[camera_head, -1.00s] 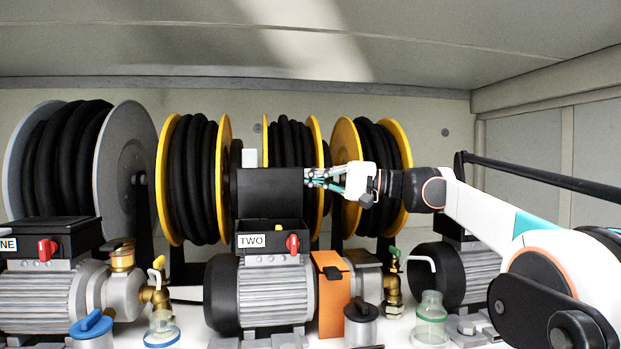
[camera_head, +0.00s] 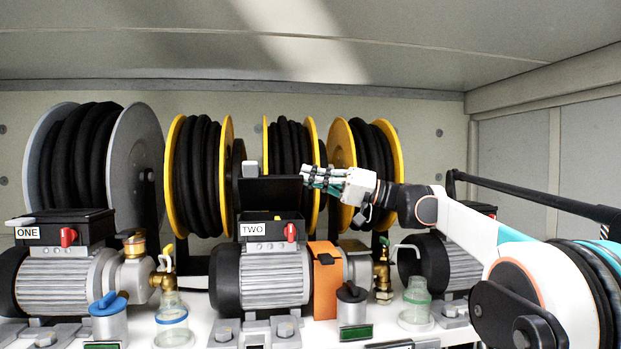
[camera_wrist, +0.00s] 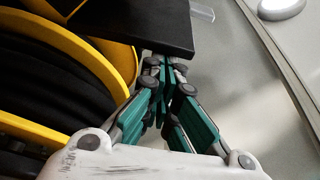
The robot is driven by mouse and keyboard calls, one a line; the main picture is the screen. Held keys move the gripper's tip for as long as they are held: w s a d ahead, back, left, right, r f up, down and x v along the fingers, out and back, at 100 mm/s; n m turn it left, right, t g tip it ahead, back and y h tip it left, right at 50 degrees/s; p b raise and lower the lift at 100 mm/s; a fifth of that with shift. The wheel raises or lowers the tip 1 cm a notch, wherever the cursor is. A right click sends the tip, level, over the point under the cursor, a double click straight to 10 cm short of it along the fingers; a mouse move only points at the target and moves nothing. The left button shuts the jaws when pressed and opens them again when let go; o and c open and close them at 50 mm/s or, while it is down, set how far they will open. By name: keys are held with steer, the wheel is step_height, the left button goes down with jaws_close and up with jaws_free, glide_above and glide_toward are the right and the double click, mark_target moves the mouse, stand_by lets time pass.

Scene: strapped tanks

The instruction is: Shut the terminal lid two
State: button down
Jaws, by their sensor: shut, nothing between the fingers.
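The terminal lid of pump two (camera_head: 268,193) is a dark flat plate standing raised above its black terminal box (camera_head: 272,217), which carries a TWO label and a red knob. The lid is open. My gripper (camera_head: 308,177) reaches in from the right, with its fingertips at the lid's upper right corner. The fingers are shut and empty. In the wrist view, the fingertips (camera_wrist: 168,68) are close beside or under the edge of the dark lid plate (camera_wrist: 135,22); I cannot tell if they touch.
Hose reels (camera_head: 198,178) stand behind the pumps. Box ONE (camera_head: 66,226) at left has its lid down. An orange block (camera_head: 326,285), a brass valve (camera_head: 382,272) and glass jars (camera_head: 417,298) stand near pump two. A black bar (camera_head: 530,195) runs along the right.

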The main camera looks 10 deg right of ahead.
mark_target(291, 185)
steer(key=shift+s+f+n+g+y+b, duration=0.3)
steer(key=shift+s+f+n+b, duration=0.85)
steer(key=shift+s+f, duration=0.5)
steer(key=shift+s+f+b, duration=0.3)
steer(key=shift+f+b, duration=0.1)
steer(key=shift+f, duration=0.15)
steer(key=shift+s+f+b, duration=0.3)
steer(key=shift+f+b, duration=0.05)
steer(key=shift+f, duration=0.15)
